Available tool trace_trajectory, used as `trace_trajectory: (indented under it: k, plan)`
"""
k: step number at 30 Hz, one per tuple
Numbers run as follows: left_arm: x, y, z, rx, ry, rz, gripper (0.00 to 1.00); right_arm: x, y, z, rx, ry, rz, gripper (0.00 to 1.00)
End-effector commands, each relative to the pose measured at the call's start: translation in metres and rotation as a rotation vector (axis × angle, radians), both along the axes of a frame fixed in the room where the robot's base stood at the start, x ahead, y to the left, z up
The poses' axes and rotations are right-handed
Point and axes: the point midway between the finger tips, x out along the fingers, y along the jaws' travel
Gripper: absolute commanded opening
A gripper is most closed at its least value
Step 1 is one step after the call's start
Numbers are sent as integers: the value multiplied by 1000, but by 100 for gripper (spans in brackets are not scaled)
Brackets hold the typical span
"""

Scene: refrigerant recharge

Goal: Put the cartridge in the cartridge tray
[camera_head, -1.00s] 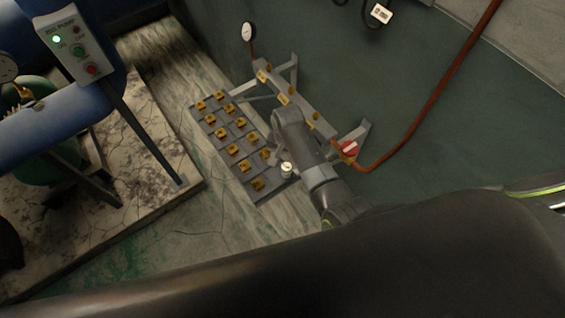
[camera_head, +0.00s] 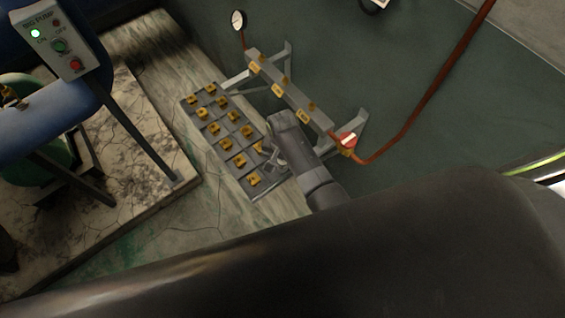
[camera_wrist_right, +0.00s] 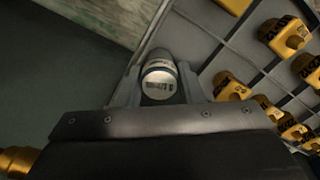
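The cartridge (camera_wrist_right: 160,82) is a small grey-and-white cylinder with a printed label, in the right wrist view. My right gripper (camera_wrist_right: 161,88) has a finger on each side of it and appears shut on it. In the head view my right gripper (camera_head: 273,160) is at the right edge of the grey cartridge tray (camera_head: 262,190), and the cartridge is hidden there. The tray also shows in the right wrist view (camera_wrist_right: 202,40), with the cartridge inside its edge line. I cannot tell how high the cartridge is. My left gripper is not in view.
Several yellow fittings (camera_head: 213,128) sit in the tray's cells. A blue tank (camera_head: 50,115) and pump panel (camera_head: 56,42) stand left.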

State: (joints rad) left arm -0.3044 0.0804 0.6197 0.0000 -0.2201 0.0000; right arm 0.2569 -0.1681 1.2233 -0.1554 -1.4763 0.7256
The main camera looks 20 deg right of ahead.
Motion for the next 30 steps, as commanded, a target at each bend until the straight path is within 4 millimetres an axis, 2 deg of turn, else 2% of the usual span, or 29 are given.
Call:
trace_trajectory:
  k: [1,6,7,17,30]
  plan:
    - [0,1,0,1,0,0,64,0,0,0,0,0,0,28]
    - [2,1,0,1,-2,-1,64,0,0,0,-1,-1,0,5]
    - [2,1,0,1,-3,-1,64,0,0,0,-1,-1,0,5]
    - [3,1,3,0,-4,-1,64,1,0,4,-1,-1,1,4]
    - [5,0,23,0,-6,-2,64,8,-1,30,0,-1,5,4]
